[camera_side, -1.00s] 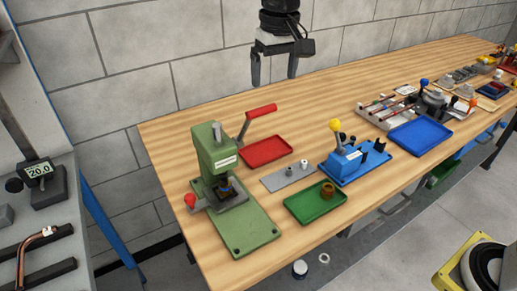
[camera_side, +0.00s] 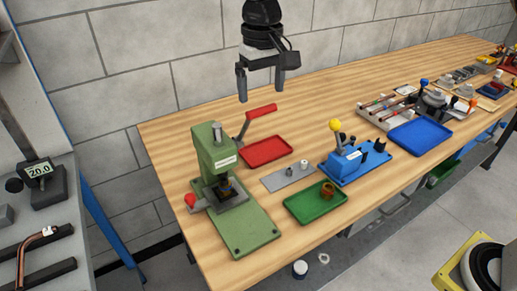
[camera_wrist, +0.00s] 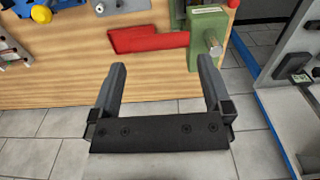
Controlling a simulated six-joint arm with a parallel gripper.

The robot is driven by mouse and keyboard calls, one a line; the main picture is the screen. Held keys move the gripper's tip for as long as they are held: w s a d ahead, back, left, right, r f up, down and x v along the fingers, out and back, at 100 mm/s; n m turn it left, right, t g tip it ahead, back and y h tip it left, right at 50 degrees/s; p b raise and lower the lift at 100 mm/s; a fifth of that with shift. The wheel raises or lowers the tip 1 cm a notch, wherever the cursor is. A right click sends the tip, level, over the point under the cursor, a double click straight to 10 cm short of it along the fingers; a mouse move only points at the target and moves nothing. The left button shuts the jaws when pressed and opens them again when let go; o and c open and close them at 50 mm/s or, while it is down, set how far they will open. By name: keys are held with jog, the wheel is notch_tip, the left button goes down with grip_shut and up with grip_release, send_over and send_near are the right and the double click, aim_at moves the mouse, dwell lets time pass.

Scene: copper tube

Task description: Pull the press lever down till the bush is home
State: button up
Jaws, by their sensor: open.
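The green arbor press (camera_side: 213,155) stands at the left end of the bench. Its lever, with a red grip (camera_side: 261,110), sticks up and out to the right from the press head. A dark bush (camera_side: 225,186) is under the ram; how deep it sits is too small to tell. My gripper (camera_side: 262,93) is open and empty, in the air above and behind the lever, apart from it. In the wrist view my gripper (camera_wrist: 160,80) has its fingers wide apart. The red lever grip (camera_wrist: 150,40) and the press top (camera_wrist: 207,35) lie beyond the fingertips there.
A red tray (camera_side: 266,151) lies below the lever. A grey plate (camera_side: 287,177), a green tray (camera_side: 315,203) with a brass-coloured ring, and a blue fixture (camera_side: 355,165) with a yellow knob stand to the right. A red knob (camera_side: 190,200) is at the press's left.

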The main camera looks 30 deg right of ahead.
jog(key=shift+f, duration=1.95)
grip_shut()
